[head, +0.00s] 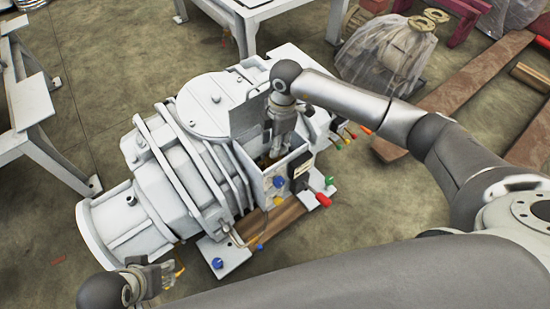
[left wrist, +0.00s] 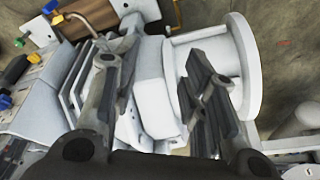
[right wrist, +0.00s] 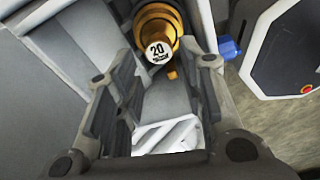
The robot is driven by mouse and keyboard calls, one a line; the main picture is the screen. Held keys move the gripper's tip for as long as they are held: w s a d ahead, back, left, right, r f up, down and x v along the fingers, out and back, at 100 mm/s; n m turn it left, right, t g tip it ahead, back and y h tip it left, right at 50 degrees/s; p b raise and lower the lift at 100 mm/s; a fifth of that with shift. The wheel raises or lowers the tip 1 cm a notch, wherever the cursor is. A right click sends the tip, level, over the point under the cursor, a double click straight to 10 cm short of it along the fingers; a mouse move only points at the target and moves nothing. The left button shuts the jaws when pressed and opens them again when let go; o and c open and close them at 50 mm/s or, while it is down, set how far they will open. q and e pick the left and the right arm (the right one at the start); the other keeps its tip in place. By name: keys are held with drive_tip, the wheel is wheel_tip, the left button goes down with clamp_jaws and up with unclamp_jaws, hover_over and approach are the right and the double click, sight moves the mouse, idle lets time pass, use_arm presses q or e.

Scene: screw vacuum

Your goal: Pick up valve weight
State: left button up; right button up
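The valve weight (right wrist: 158,35) is a brass-orange stepped cylinder whose pale round face is marked 20. In the right wrist view it sits inside a grey housing, just beyond my fingertips. My right gripper (right wrist: 168,70) is open, its fingers spread apart with nothing between them. In the head view the right gripper (head: 279,140) points down into the open box of the white vacuum pump (head: 165,180), where the weight is mostly hidden. My left gripper (head: 152,280) is near the pump's round end flange at the lower left. In the left wrist view the left gripper (left wrist: 205,85) is open and empty.
The pump's box walls stand close around the right gripper. A red knob (head: 324,199) and a blue knob (head: 278,182) stick out near the box. White tables (head: 245,20) stand behind, and a plastic-wrapped load (head: 385,55) stands at back right.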

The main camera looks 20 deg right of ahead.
wheel_tip(320, 180, down, 5)
drive_tip(key=shift+f+b, duration=0.1)
drive_tip(key=shift+b, duration=0.65)
clamp_jaws()
